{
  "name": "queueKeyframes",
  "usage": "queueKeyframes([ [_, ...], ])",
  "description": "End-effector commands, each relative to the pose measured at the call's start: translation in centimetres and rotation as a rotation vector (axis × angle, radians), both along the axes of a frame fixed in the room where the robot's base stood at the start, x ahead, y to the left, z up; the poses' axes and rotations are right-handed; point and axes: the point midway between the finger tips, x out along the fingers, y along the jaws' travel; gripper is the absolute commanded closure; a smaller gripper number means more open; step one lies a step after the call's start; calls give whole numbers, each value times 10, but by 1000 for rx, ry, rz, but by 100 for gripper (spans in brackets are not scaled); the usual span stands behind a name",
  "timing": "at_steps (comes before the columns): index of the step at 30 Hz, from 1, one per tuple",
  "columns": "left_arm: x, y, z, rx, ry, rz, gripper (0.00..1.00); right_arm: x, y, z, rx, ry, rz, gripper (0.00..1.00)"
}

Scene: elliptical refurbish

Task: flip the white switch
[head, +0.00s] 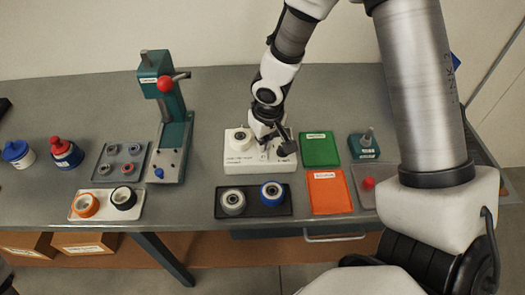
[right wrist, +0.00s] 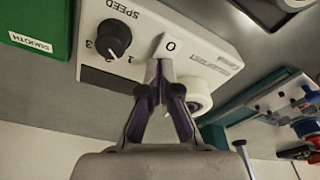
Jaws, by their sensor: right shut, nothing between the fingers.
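The white control box (head: 232,161) stands on the table in the middle of the head view. In the right wrist view its face (right wrist: 200,45) shows a black speed knob (right wrist: 114,37) and a white switch (right wrist: 166,46) with an "O" mark. My right gripper (head: 267,137) is over the box, pointing down. In the right wrist view its fingertips (right wrist: 160,85) are together, right at the near end of the switch, with nothing held. I cannot tell if they touch it. In the head view the gripper hides most of the switch. My left gripper is not in view.
A green tray (head: 320,150) and an orange tray (head: 328,192) lie right of the box. A black tray (head: 252,212) with two rolls is in front. A teal press (head: 174,135) stands to the left. My right arm crosses the right side.

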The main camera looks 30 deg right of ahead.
Motion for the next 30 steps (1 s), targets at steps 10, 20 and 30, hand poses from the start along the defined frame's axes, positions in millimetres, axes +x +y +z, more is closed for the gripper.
queueKeyframes([
  [10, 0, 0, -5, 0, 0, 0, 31, 0, 0, -4, 0, 1, 0, 100],
  [20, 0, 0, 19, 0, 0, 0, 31, 0, 0, 23, 0, 0, -1, 100],
  [30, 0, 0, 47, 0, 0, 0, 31, 0, 0, 55, 0, 0, -1, 100],
])
